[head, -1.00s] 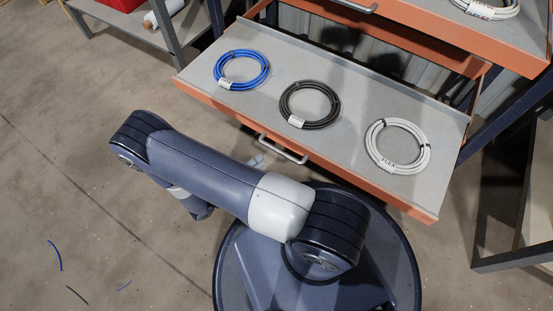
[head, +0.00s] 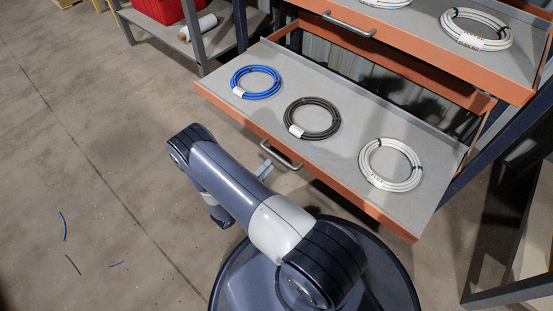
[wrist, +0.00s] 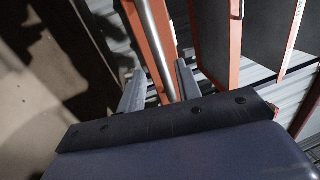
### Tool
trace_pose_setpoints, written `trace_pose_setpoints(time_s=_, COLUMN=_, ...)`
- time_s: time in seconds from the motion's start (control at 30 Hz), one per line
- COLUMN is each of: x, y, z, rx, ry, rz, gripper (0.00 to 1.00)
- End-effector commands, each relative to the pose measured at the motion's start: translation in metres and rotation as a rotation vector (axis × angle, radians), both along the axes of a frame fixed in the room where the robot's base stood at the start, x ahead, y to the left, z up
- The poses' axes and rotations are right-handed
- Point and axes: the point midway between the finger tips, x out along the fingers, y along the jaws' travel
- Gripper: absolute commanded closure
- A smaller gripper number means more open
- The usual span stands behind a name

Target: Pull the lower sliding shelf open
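The lower sliding shelf (head: 235,105) is an orange-edged grey tray, standing out from the rack in the head view. It carries a blue coil (head: 256,82), a black coil (head: 312,118) and a white coil (head: 390,164). Its metal bar handle (head: 281,155) is on the front edge. My gripper (head: 265,169) is at the handle's left part, mostly hidden by my arm. In the wrist view, the two fingers of my gripper (wrist: 160,88) stand apart, with the handle bar (wrist: 157,48) running between them. Gaps show beside the bar; contact cannot be told.
An upper orange-edged shelf (head: 420,45) with its own handle (head: 349,25) and white coils is above. A side bench (head: 185,40) with a red bin (head: 160,8) stands at the upper left. Cable scraps (head: 63,227) lie on the open floor at left.

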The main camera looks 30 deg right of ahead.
Motion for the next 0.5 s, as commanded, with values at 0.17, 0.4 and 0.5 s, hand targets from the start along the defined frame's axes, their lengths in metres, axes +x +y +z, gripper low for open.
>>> trace_pose_setpoints(time_s=0.17, x=0.009, y=-0.028, z=0.004, rx=0.001, ry=-0.001, rz=-0.005, gripper=0.67)
trace_pose_setpoints(time_s=0.4, x=0.017, y=-0.049, z=0.009, rx=0.001, ry=0.0, rz=-0.001, gripper=0.67)
trace_pose_setpoints(time_s=0.5, x=0.018, y=-0.052, z=0.011, rx=0.001, ry=0.001, rz=-0.002, gripper=0.67)
